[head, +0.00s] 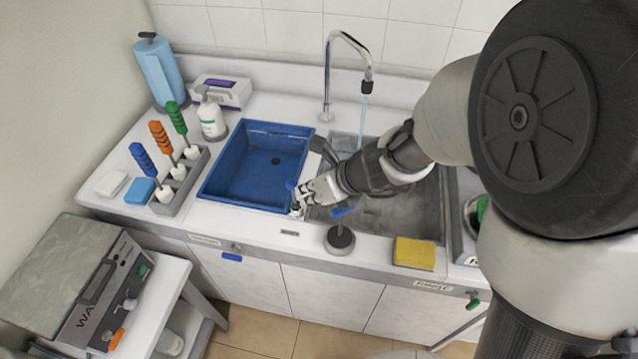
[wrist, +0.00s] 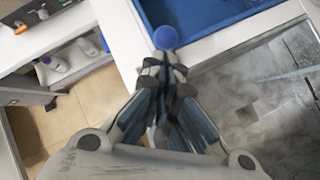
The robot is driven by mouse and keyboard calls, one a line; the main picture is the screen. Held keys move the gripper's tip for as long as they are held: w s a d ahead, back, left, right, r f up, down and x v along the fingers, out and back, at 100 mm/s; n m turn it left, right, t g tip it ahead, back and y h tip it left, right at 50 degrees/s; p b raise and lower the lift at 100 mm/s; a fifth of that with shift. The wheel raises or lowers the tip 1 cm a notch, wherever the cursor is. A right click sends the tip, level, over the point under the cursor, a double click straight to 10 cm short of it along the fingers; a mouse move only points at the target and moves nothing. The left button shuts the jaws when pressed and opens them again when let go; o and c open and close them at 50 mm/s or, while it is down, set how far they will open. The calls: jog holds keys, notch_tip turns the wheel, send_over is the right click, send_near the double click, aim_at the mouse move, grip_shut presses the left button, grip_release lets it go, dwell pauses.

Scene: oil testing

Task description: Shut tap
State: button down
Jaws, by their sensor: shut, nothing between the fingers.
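The chrome tap (head: 328,75) rises behind the sink with a curved spout. A thin bluish stream of water (head: 364,108) runs from its black nozzle into the grey sink basin (head: 405,215). My gripper (head: 298,206) is over the rim between the blue basin and the grey basin, fingers together and empty. A round blue knob (wrist: 165,37) is just past my fingertips (wrist: 163,64) in the wrist view; it also shows faintly beside them in the head view (head: 291,184). I cannot tell whether they touch. My arm hides part of the grey basin.
The blue basin (head: 225,188) is left of my gripper. A black round base (head: 340,240) with a blue part above it stands on the front rim. A yellow sponge (head: 414,253) lies to its right. Coloured-handled tools in a rack (head: 181,185) and a soap bottle (head: 211,120) stand left.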

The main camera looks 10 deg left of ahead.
jog(key=shift+a+f, duration=0.15)
jog(key=shift+a, duration=0.05)
jog(key=shift+w+a+p, duration=0.2)
jog(key=shift+w+p, duration=0.5)
jog(key=shift+w, duration=0.4)
jog(key=shift+w+r, duration=0.1)
jog(key=shift+r, duration=0.15)
